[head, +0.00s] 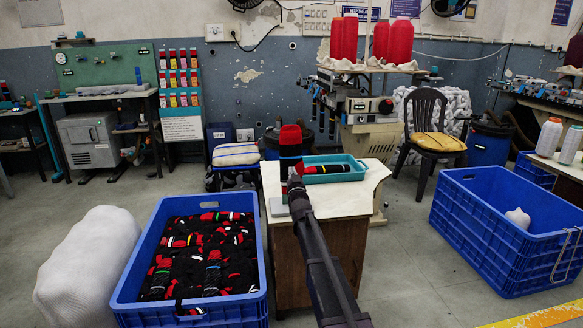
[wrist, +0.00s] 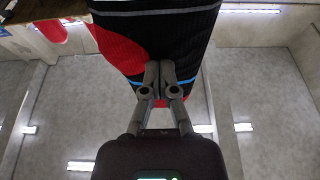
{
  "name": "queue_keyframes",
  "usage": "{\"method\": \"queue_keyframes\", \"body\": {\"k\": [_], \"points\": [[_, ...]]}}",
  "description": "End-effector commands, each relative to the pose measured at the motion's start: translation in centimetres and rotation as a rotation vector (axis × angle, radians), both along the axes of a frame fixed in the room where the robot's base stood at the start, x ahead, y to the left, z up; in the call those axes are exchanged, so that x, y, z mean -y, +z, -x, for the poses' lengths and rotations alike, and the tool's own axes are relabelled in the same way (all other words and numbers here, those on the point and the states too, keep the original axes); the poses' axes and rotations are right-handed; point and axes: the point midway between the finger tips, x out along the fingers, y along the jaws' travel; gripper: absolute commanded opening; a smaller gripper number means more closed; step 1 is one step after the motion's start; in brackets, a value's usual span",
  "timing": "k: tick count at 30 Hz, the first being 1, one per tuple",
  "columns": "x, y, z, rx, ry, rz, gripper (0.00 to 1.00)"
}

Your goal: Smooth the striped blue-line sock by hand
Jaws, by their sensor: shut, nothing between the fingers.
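A black-and-red sock (head: 290,146) stands upright at the left front of the pale-topped table, with a red top. The wrist view shows the same sock (wrist: 190,32) close up, black with a big red patch, a pale stripe and a thin blue line near its lower end. My gripper (wrist: 160,70) is shut, with its fingertips together in front of the sock near the blue line. Nothing shows between the fingers; whether they touch the fabric I cannot tell. In the head view my gripper (head: 294,178) is small beside the sock's lower part.
A teal tray (head: 348,160) with a sock in it sits behind on the table (head: 345,203). A blue crate (head: 122,290) of socks stands on the floor to the left, beside a white sack (head: 88,268). Another blue crate (head: 490,235) stands at right.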

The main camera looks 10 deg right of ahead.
Motion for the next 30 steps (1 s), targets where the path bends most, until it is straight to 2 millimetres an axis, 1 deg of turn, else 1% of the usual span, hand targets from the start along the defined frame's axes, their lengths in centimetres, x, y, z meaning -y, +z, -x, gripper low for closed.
{"method": "queue_keyframes", "body": {"k": [1,3,15,19,30], "points": [[0.0,-0.8,-0.2,-0.005,0.000,0.000,0.00],[0.0,-1.0,-0.2,-0.005,0.000,0.000,0.00],[0.0,-1.1,-0.2,-0.006,0.000,0.000,0.00],[0.0,-1.4,-0.2,-0.006,0.000,0.000,0.00],[0.0,-4.0,-0.3,-0.007,0.000,0.000,0.00]]}}
